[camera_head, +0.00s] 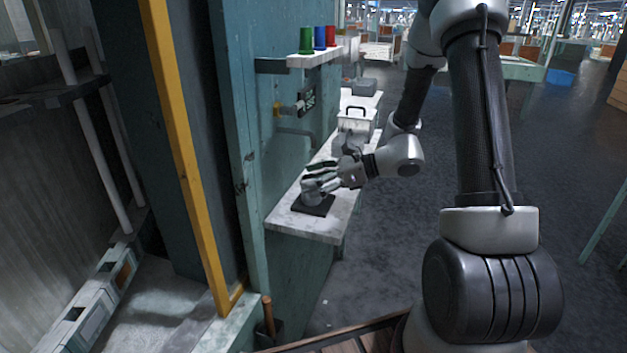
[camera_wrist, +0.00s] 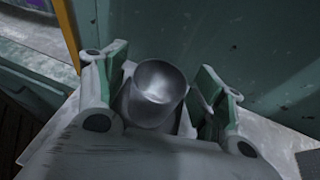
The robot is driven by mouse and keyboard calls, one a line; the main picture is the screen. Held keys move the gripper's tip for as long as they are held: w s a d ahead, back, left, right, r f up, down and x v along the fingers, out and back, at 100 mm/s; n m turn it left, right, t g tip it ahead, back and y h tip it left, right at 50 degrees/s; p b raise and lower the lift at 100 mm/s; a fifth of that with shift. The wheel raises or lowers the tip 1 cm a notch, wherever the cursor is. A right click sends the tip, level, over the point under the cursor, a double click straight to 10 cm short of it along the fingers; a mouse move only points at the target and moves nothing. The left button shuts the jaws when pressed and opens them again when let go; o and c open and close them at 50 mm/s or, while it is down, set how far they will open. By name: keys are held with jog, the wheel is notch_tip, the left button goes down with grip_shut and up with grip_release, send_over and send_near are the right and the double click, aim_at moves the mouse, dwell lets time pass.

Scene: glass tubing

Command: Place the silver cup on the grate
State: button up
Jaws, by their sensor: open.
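The silver cup (camera_wrist: 158,92) shows in the wrist view with its open mouth toward the camera. My gripper (camera_wrist: 163,64) is open, with one finger on each side of the cup. In the head view, my gripper (camera_head: 317,176) is low over the near end of the counter. The cup (camera_head: 309,191) is partly hidden by the fingers there and appears to stand on a dark square plate (camera_head: 318,209), which looks like the grate. I cannot make out slats on it. Contact between fingers and cup is unclear.
The pale counter (camera_head: 325,228) runs back along a teal wall. A white box with a dark handle (camera_head: 357,122) stands farther back. Green (camera_head: 306,40), blue (camera_head: 320,38) and red (camera_head: 331,36) cups stand on a shelf above. A yellow post (camera_head: 178,130) rises at the left.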

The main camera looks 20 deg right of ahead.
jog(key=shift+r, duration=0.1)
jog(key=shift+s+d+r, duration=0.1)
jog(key=shift+d+r, duration=0.05)
jog(key=shift+d, duration=0.15)
jog(key=v, duration=1.1)
jog(key=s+a+r+n+g+h, duration=0.1)
jog(key=s+r+n+g+h, duration=0.2)
jog(key=s+n, duration=0.45)
jog(key=s+a+r+n+g+h, duration=0.1)
jog(key=s+r+n+g+h, duration=0.15)
jog(key=s+n, duration=0.45)
jog(key=s+d+r+n+t+h, duration=0.3)
jog(key=s+d+r+n+h, duration=0.3)
jog(key=s+d+n+h, duration=0.1)
jog(key=shift+r+n+t, duration=0.25)
jog(key=shift+n+t, duration=0.1)
jog(key=shift+n, duration=0.5)
jog(key=shift+s, duration=0.1)
